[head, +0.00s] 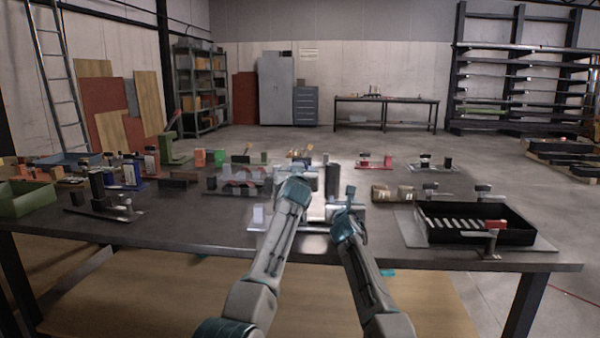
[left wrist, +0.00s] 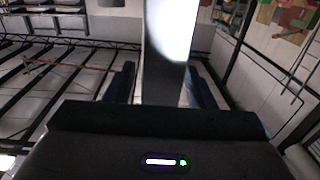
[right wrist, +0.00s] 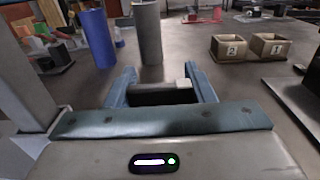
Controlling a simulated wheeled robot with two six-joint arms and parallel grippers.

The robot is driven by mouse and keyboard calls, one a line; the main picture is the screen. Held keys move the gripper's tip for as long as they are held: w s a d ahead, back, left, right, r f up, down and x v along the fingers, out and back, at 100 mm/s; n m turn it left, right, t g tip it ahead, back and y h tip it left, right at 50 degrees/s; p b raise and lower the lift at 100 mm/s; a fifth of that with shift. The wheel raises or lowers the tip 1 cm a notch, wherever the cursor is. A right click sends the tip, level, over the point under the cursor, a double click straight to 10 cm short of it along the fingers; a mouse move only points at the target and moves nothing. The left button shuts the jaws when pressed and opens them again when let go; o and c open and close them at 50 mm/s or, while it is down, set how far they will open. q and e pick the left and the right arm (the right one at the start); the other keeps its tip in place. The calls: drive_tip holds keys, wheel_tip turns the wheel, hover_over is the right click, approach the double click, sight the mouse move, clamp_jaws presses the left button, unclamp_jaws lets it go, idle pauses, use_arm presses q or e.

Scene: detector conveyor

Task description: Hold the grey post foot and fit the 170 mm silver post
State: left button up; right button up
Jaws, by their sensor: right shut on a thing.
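The silver post (left wrist: 168,45) looms large in the left wrist view, very bright on its front. It runs between the two fingers of my left gripper (left wrist: 163,88); whether they press on it I cannot tell. In the head view my left gripper (head: 308,180) is over the middle of the table. My right gripper (right wrist: 160,88) is shut on a dark grey piece with a small pale block at one end, which looks like the post foot (right wrist: 155,98). In the head view my right gripper (head: 345,197) is close to the right of the left one.
A blue cylinder (right wrist: 98,38) and a grey cylinder (right wrist: 148,32) stand beyond my right gripper. Boxes marked 2 (right wrist: 232,47) and 1 (right wrist: 269,46) are to the right. A black tray (head: 430,233) sits at the table's right; a green bin (head: 25,199) at its left.

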use_arm(q)
drive_tip(key=shift+r, duration=0.15)
drive_tip(key=s, duration=1.2)
idle(0.4)
use_arm(e)
drive_tip(key=o, duration=1.6)
drive_tip(key=shift+s, duration=0.15)
